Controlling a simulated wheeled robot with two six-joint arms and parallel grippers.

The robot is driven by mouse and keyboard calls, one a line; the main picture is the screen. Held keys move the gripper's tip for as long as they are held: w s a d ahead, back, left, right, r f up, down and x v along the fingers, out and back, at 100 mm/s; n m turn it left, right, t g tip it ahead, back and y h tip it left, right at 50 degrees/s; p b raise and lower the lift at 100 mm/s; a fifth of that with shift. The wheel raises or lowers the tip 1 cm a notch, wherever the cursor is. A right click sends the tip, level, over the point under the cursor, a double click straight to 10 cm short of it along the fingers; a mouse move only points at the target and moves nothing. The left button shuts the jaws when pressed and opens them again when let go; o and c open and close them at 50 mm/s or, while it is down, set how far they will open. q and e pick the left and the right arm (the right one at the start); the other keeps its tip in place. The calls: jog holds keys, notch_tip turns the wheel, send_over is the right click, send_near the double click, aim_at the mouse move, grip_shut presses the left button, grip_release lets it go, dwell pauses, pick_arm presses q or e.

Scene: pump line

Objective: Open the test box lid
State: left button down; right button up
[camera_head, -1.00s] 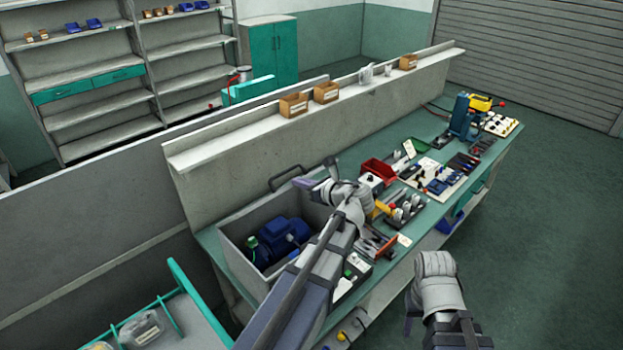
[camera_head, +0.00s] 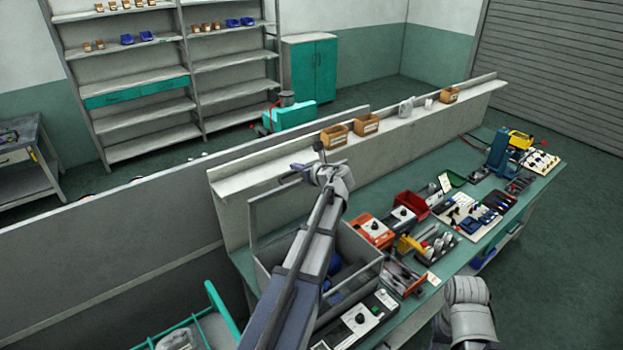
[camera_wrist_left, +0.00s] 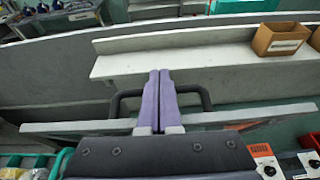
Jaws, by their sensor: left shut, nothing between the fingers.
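The test box (camera_head: 362,296) is a grey open-topped box at the near left end of the bench. A blue unit (camera_head: 334,265) shows inside it, mostly hidden by my left arm. The lid (camera_head: 252,222) shows as a grey frame standing up at the box's left and far side. In the left wrist view the grey lid edge (camera_wrist_left: 60,128) runs across, with a black U-shaped handle (camera_wrist_left: 128,95). My left gripper (camera_head: 302,168) has its purple fingers (camera_wrist_left: 160,100) shut together, empty, crossing the middle of the handle. Contact with it cannot be told. My right gripper's fingers are out of sight.
A grey wall with a ledge (camera_head: 400,128) holding small cardboard bins (camera_head: 334,136) runs behind the bench. To the box's right are an orange-topped unit (camera_head: 372,230), a red bin (camera_head: 411,204) and tools. A teal-railed cart (camera_head: 222,305) stands front left.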

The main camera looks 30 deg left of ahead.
pick_arm(q)
jog(key=a, duration=0.1)
jog(key=w+a, duration=0.1)
jog(key=a, duration=0.1)
jog(key=w+a, duration=0.1)
jog(key=a, duration=0.1)
jog(key=shift+w+a+f, duration=0.1)
dwell(1.1)
